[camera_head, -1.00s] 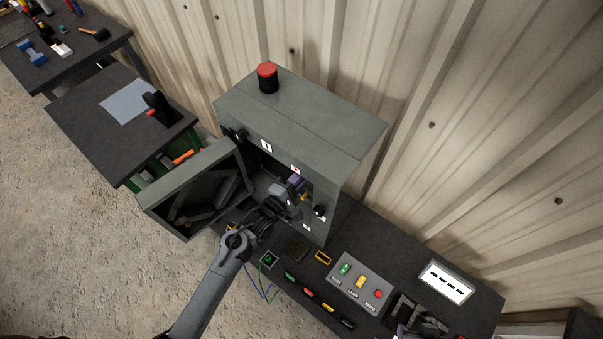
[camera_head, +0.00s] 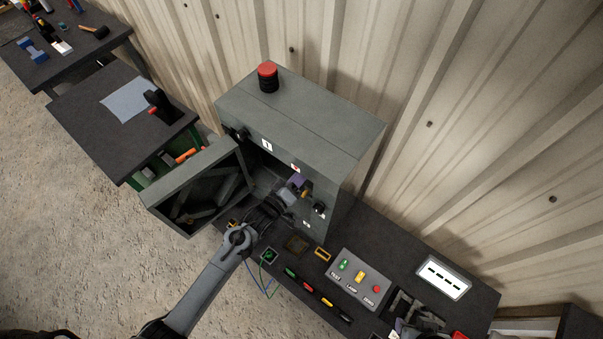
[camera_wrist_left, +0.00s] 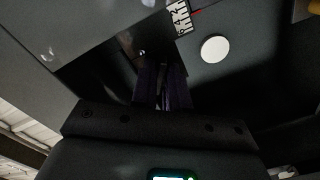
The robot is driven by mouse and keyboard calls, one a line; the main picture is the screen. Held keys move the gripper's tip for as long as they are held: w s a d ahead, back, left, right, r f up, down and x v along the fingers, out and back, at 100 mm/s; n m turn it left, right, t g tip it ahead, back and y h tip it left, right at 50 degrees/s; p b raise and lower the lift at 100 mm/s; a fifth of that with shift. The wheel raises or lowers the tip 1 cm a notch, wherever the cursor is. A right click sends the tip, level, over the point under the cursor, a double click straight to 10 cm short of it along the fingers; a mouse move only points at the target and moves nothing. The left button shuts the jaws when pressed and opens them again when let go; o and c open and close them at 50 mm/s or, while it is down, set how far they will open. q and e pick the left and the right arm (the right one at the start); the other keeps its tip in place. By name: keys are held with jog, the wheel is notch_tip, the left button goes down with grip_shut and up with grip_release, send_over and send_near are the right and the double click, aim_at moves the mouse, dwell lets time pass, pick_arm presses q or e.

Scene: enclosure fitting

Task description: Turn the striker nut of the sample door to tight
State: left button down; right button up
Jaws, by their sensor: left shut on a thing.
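The grey enclosure (camera_head: 300,120) stands on the dark bench with its door (camera_head: 200,190) swung open to the left. My left gripper (camera_head: 298,186) reaches into the right side of its opening. Its purple fingers (camera_wrist_left: 162,88) are shut on a small part at the inner wall in the left wrist view. The fingers hide most of this part; it appears to be the striker nut, but its shape and angle cannot be read. A scale plate (camera_wrist_left: 180,17) with marks and a red line lies just beyond the fingertips. My right gripper cannot be made out clearly among dark shapes at the bottom right.
A white round disc (camera_wrist_left: 214,49) sits right of the fingers. A red-topped beacon (camera_head: 268,77) stands on the enclosure. A button box (camera_head: 358,279) and several small coloured parts lie on the bench in front. A side table (camera_head: 120,120) stands at the left.

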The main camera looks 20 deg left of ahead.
pick_arm(q)
jog(key=m, duration=1)
jog(key=shift+a+m, duration=0.1)
jog(key=shift+m, duration=0.2)
dwell(0.4)
jog(key=c, duration=1.1)
grip_release()
jog(key=b+v, duration=0.1)
jog(key=v, duration=0.9)
jog(key=shift+s+b, duration=0.35)
